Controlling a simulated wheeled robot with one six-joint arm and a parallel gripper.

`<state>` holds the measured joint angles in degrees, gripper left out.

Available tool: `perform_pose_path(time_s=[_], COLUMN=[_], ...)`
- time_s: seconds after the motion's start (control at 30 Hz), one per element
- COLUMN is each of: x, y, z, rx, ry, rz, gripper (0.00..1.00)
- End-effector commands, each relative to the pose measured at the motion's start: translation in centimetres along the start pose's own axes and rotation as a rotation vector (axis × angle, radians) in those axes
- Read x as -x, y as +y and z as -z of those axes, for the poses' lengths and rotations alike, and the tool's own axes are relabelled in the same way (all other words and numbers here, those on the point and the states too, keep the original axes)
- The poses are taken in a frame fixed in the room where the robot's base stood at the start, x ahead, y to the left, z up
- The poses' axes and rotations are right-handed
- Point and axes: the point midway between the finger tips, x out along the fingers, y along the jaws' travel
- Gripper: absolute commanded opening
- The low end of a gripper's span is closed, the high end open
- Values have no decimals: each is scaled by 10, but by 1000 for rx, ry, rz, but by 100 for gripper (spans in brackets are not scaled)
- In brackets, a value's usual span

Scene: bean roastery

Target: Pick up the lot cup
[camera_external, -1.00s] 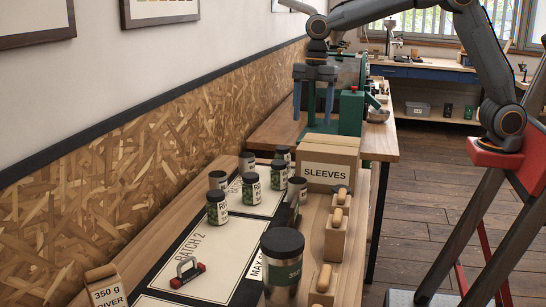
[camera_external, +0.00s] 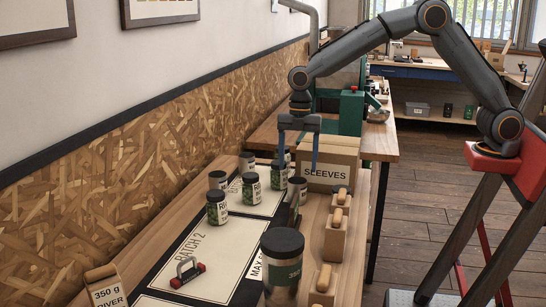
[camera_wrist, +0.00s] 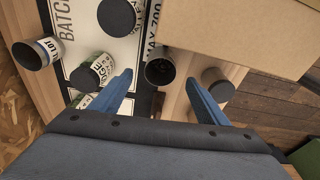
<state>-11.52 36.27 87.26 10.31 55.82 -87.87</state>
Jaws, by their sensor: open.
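My gripper (camera_external: 298,166) is open and empty, pointing down above the cups beside the SLEEVES box. Its two blue fingers also show in the wrist view (camera_wrist: 160,82). There, an open dark cup (camera_wrist: 159,71) appears between the fingertips, below them and apart. At the left of the wrist view a lidded cup (camera_wrist: 38,53) has a label that reads LOT. I cannot tell for certain which cup in the external view carries the LOT label.
The SLEEVES box (camera_external: 331,160) stands close to my gripper at the right. A larger jar (camera_external: 282,268), wooden blocks and a red-handled tool (camera_external: 188,273) are nearer the camera.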

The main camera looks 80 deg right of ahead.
Motion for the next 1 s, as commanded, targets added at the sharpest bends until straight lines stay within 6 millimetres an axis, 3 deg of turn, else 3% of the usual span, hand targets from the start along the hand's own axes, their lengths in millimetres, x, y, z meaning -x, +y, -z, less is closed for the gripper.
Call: perform_pose_path(time_s=[0.7, 1.0], x=[-78, -84], y=[-2, -1], z=[0, 0], rx=[-1, 0], ry=[0, 0], rz=[0, -2], gripper=[69, 69])
